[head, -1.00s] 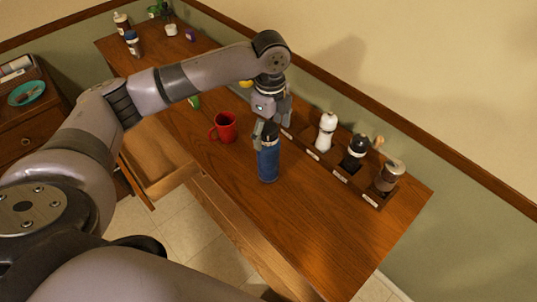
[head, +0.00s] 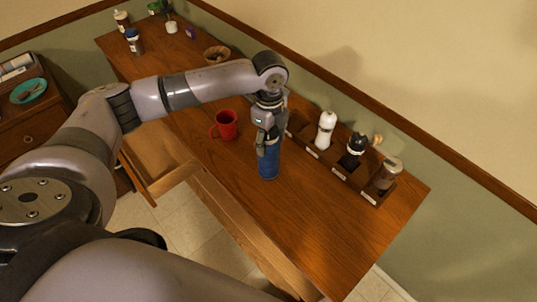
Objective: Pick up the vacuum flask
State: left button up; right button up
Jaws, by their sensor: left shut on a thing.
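The vacuum flask (head: 268,165) is a blue cylinder standing upright on the wooden counter, near the middle of the head view. My left gripper (head: 269,143) comes down on it from above and is shut on its upper part. The gripper hides the flask's top. The flask's base appears to be on the counter; I cannot tell whether there is a small gap. My right gripper is not in view.
A red mug (head: 226,125) stands just left of the flask. A wooden rack (head: 340,172) with white and dark mills runs along the back right. A wooden bowl (head: 217,54) and bottles stand farther back. The counter's front right is clear.

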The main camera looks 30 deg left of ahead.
pick_arm(q)
grip_shut()
dwell(0.4)
jog(key=shift+r, duration=0.1)
